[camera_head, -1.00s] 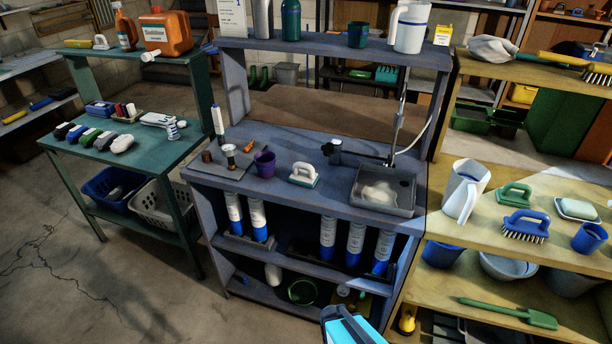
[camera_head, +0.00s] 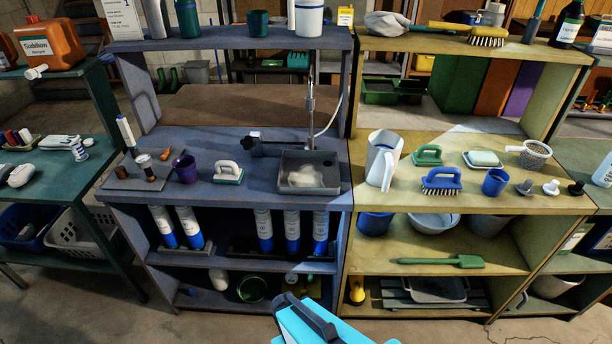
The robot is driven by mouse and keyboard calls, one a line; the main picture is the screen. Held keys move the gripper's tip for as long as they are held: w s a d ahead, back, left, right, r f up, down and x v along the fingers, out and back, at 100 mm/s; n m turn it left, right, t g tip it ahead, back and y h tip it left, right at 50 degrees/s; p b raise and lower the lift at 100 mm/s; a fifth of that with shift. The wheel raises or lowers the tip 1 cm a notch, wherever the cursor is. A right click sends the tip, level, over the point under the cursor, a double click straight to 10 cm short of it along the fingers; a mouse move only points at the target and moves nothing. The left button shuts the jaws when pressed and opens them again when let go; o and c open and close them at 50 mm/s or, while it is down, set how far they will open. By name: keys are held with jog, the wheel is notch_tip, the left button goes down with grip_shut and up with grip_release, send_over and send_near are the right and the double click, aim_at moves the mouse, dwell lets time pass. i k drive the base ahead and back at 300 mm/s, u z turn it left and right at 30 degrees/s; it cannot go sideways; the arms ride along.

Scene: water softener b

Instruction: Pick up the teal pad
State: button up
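A pad with a white handle and a pale teal-green base (camera_head: 228,173) sits on the blue-grey counter, left of the sink. A green-handled pad (camera_head: 428,155) stands on the yellow shelf unit to the right, behind a blue brush. A pale block on a teal-edged base (camera_head: 482,158) lies to its right. I cannot tell for certain which one is the teal pad. A cyan and dark part of my arm (camera_head: 318,322) shows at the bottom centre, well in front of and below the counter. My gripper's fingers do not show.
A grey sink (camera_head: 310,180) with a tall tap, a purple cup (camera_head: 185,169) and a white jug (camera_head: 383,160) stand near the pads. A blue brush (camera_head: 441,181) and blue cup (camera_head: 495,182) are at right. Blue-white cylinders fill the shelf below. Bare floor shows in front.

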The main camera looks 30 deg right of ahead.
aim_at(232, 175)
jog(key=u, duration=0.45)
jog(key=k, duration=1.35)
jog(key=u, duration=0.85)
jog(key=i, duration=1.5)
jog(key=u, duration=0.1)
